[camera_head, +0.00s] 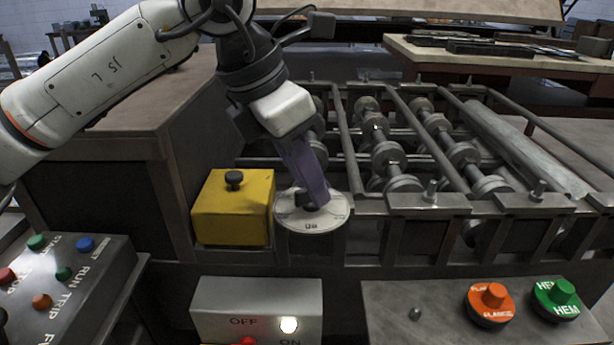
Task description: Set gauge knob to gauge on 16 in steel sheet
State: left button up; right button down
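The gauge knob is a small dark knob (308,202) on a round pale dial plate (312,217) at the front of the roller machine. Markings on the dial are too small to read. My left gripper (309,196) reaches down from above, with its purple fingers at the knob. The fingers cover part of the knob, and I cannot tell whether they are closed on it. No steel sheet can be made out for certain. My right gripper is not in view.
A yellow box (233,208) with a black knob stands just left of the dial. Rollers (385,150) lie behind it. An OFF/ON switch box (256,308), a button panel (68,285), an orange knob (490,303) and a green knob (558,298) are in front.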

pick_arm(q)
jog(key=v, duration=1)
jog(key=shift+r, duration=0.1)
